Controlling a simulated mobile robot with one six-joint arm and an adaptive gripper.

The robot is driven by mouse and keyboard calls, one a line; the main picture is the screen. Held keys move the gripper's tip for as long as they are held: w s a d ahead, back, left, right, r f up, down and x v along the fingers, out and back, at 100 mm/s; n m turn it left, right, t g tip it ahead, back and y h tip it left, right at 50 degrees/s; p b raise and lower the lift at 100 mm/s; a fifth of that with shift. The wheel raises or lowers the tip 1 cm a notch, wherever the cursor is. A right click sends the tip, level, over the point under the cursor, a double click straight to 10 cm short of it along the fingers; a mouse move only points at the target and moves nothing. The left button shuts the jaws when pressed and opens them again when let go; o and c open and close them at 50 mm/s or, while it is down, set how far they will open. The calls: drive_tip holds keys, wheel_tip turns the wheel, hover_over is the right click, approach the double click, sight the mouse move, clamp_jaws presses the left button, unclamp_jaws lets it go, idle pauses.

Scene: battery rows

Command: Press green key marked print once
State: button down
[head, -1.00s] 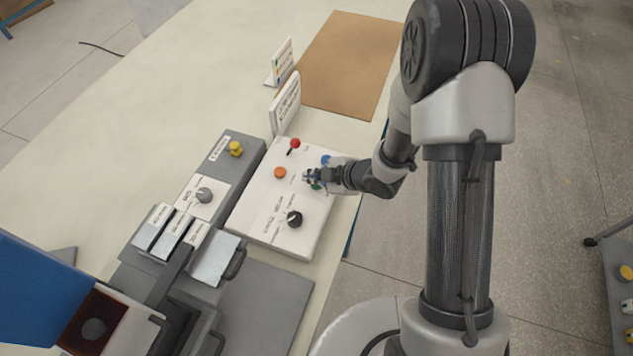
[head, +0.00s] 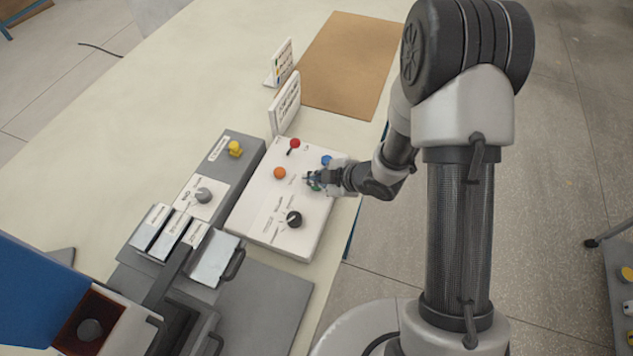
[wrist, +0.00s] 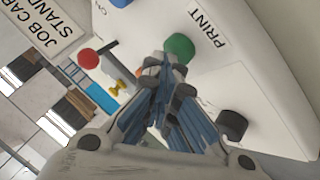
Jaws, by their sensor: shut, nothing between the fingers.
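The green key (wrist: 179,47) is a round button on a white control box, beside the printed word PRINT, in the wrist view. My gripper (wrist: 165,72) is shut and empty, with its fingertips close to the key's edge; I cannot tell whether they touch it. In the head view my gripper (head: 315,180) is over the right side of the white control box (head: 252,213) and mostly hides the green key.
An orange button (head: 280,173), a red-topped lever (head: 294,144), a blue button (head: 327,160) and a black knob (head: 294,219) surround the key. A grey box with a yellow knob (head: 235,148) stands to the left. Upright signs (head: 286,103) stand behind.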

sight(316, 187)
idle(0.4)
drive_tip(key=shift+r+p, duration=0.75)
drive_tip(key=shift+r, duration=0.1)
drive_tip(key=shift+r, duration=0.15)
wheel_tip(316, 187, up, 5)
drive_tip(key=p, duration=0.4)
drive_tip(key=shift+s+d+f, duration=0.1)
drive_tip(key=shift+f, duration=0.1)
idle(0.4)
